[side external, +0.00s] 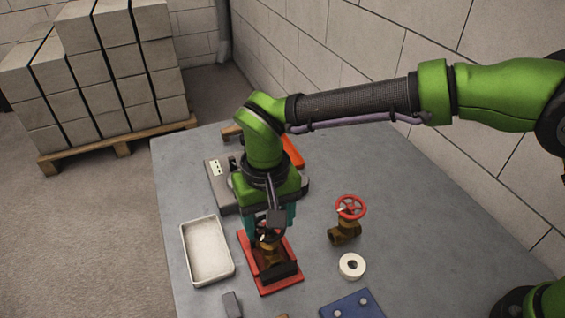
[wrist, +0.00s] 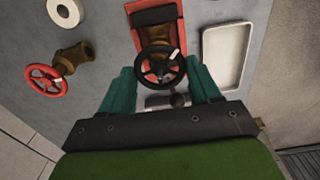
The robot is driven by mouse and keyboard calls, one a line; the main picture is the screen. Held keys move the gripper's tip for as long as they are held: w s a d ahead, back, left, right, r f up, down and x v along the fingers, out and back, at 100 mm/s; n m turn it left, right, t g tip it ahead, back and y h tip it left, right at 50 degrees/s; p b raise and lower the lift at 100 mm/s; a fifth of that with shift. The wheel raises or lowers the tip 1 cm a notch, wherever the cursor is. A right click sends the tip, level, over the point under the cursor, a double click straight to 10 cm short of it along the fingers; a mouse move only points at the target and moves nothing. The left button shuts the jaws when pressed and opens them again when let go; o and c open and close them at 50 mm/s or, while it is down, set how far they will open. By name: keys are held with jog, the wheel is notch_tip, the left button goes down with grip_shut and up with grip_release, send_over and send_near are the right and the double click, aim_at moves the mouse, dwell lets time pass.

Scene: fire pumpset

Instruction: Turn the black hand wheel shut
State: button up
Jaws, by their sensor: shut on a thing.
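The black hand wheel (wrist: 160,68) sits on a brass valve (wrist: 155,33) in a red stand (side external: 286,284). The wheel has a pale mark on its upper right in the wrist view. My gripper (wrist: 161,75) is over the valve, with its teal fingers on either side of the wheel, shut on it. In the side external view my gripper (side external: 270,222) comes down from above and hides much of the wheel. The exact finger contact is hard to see.
A brass valve with a red wheel (side external: 350,207) stands to the right, near a white ring (side external: 343,267). A white tray (side external: 228,262) lies to the left. A grey case (side external: 218,185) is behind. A blue plate (side external: 348,305) and a grey block (side external: 232,304) lie in front.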

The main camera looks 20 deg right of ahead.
jog(key=m, duration=0.4)
jog(key=shift+m, duration=0.3)
jog(key=m, duration=0.3)
jog(key=shift+m, duration=0.4)
jog(key=m, duration=1.2)
jog(key=shift+m, duration=0.3)
jog(key=m, duration=0.4)
jog(key=shift+m, duration=0.3)
jog(key=o, duration=1.1)
jog(key=shift+c, duration=0.2)
jog(key=shift+r, duration=0.1)
